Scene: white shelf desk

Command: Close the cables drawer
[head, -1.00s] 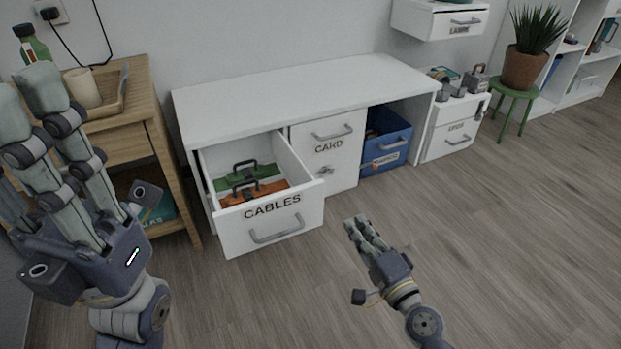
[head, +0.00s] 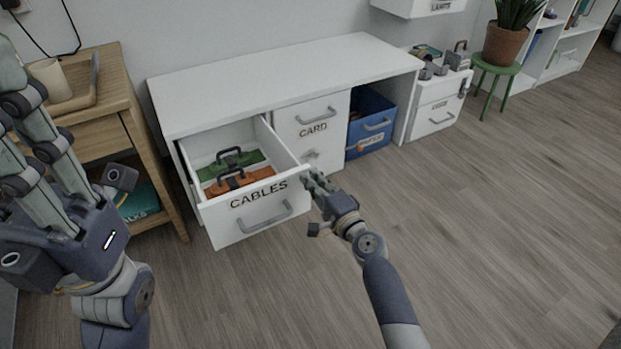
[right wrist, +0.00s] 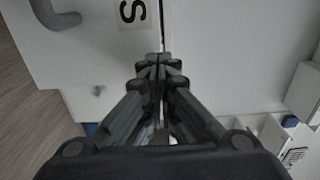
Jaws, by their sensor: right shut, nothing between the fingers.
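The cables drawer (head: 222,228) stands pulled out at the left end of the white desk, its front facing me with a grey handle (head: 263,218). In it lie an orange case (head: 250,178) and a green case (head: 211,171) with black handles. My right gripper (head: 312,178) is shut and empty, at the right end of the drawer front. In the right wrist view its fingertips (right wrist: 158,60) are by the edge of the white front with the letter S; contact cannot be told. My left gripper (head: 15,115) is raised at the left, fingers apart, tips partly cut off.
A wooden side table (head: 128,98) with a cup (head: 50,80) stands left. The floor (head: 480,230) in front and right is clear.

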